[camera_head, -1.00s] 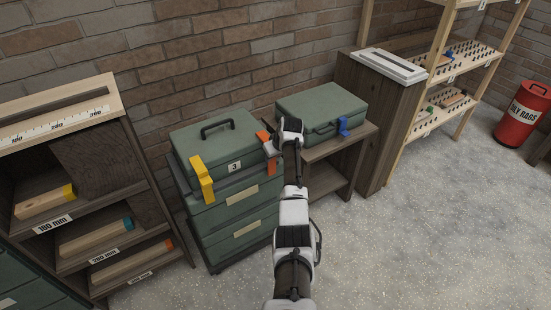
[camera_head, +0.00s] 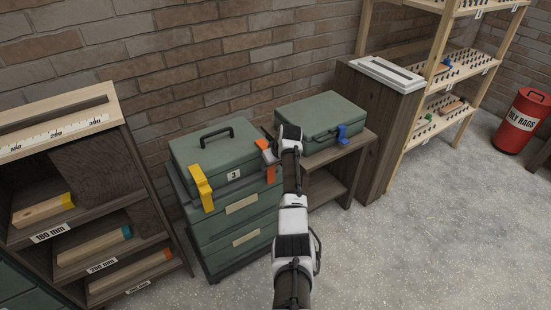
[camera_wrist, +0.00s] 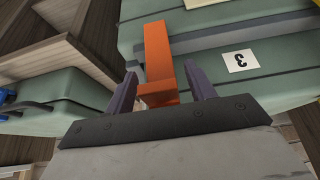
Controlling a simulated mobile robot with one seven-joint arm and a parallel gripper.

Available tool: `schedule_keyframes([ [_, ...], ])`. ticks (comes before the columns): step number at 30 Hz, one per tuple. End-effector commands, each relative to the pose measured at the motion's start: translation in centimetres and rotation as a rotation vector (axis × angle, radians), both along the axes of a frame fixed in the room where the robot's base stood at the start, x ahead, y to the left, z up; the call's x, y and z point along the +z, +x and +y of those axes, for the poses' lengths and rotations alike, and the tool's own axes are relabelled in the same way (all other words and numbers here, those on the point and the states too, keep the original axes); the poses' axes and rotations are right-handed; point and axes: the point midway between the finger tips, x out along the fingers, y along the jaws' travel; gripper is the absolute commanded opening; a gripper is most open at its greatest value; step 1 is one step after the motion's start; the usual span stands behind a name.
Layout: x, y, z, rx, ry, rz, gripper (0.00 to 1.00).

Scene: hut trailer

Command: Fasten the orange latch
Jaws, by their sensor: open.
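The orange latch (camera_head: 271,175) is on the right part of the front of the green case (camera_head: 220,150) marked 3. My gripper (camera_head: 268,156) is at the latch in the head view and covers its middle; orange shows above and below it. In the wrist view, the orange latch (camera_wrist: 158,55) lies between the two purple-grey fingertips of my gripper (camera_wrist: 162,88), with an orange lip close to the palm. The fingers are apart, one on each side of it. I cannot tell whether a finger touches the latch or whether the latch is fastened.
A yellow latch (camera_head: 201,187) is on the left of the same case, which stands on a green drawer cabinet (camera_head: 244,235). Another green case (camera_head: 318,115) with a blue latch (camera_head: 342,134) sits on a wooden stand to the right. A wooden shelf (camera_head: 140,215) stands left.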

Motion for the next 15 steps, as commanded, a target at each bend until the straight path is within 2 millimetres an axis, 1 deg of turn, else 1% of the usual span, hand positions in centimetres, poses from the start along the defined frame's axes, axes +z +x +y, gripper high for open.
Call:
schedule_keyframes([
  [5, 1.6, -0.7, -0.6, 0.000, 0.000, -0.002, 0.55],
  [8, 3.4, -1.4, -1.2, -0.002, 0.001, -0.005, 0.55],
  [15, 8.3, -3.4, -2.6, -0.001, 0.001, -0.006, 0.55],
])
